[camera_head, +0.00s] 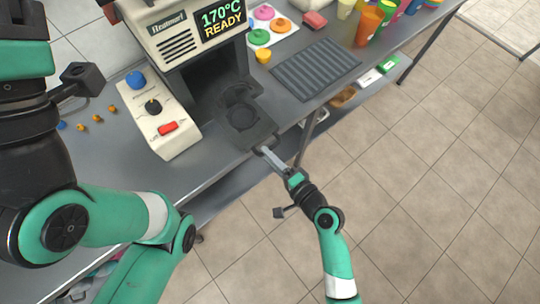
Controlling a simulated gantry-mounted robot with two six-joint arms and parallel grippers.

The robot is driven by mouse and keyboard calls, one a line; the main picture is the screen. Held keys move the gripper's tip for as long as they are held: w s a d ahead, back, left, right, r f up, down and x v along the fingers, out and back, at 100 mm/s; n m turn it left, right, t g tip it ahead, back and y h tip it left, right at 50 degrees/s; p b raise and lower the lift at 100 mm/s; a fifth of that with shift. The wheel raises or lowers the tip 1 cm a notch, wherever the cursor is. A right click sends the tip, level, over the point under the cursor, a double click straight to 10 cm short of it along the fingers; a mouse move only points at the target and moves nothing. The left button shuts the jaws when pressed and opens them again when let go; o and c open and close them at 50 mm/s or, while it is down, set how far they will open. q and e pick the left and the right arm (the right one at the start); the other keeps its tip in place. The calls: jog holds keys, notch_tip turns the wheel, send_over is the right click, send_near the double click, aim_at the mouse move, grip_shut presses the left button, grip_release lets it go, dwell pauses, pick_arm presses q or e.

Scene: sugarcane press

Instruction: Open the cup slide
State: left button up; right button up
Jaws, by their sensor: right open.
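The cup slide (258,132) is a dark plate with a round recess, low at the front of the beige press (170,30). It sits under the press's dark opening, with its front edge near the table's edge. My right gripper (264,152) is at the slide's front edge, its grey fingers pointing at it. The fingers are open; whether they touch the slide I cannot tell. My left arm fills the left side of the picture, and its fingers are outside the frame.
The press's display reads 170°C READY. A control panel (155,120) with a blue knob, a black dial and a red switch stands left of the slide. A ribbed dark mat (315,68), colored discs (264,13) and bright cups (368,25) lie to the right. Tiled floor is clear in front.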

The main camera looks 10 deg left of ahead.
jog(key=p+v, duration=0.3)
jog(key=v, duration=0.8)
jog(key=shift+s+d, duration=0.2)
jog(key=shift+r, duration=0.1)
